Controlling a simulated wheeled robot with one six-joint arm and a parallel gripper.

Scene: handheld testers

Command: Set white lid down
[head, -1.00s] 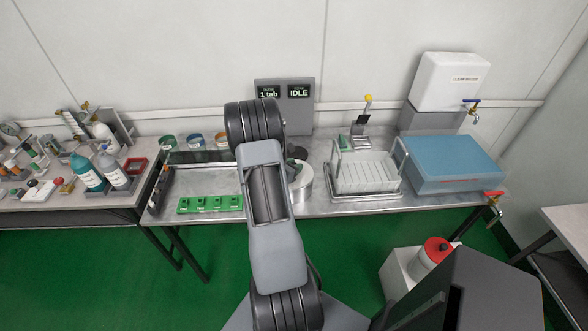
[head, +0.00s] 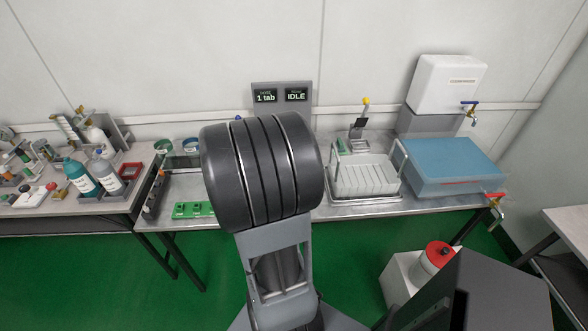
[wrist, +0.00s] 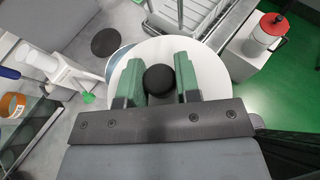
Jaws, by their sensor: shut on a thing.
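The white lid (wrist: 145,58) is a round disc with a black knob (wrist: 159,80) at its middle, seen in the wrist view. My gripper (wrist: 160,84) has its two green fingers on either side of the knob and is shut on the lid. The lid appears to be held above the steel bench, but its exact height cannot be told. A bluish round edge (wrist: 114,66) shows past the lid's left side, mostly covered by it. In the head view my arm hides the gripper and the lid.
A dark round disc (wrist: 105,42) lies on the bench beside the lid. A white dish rack (head: 366,176) and a blue-topped box (head: 452,165) stand to the right. Green blocks (head: 193,210) lie left. A red-topped container (wrist: 270,28) stands off the bench. Bare steel shows around the disc.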

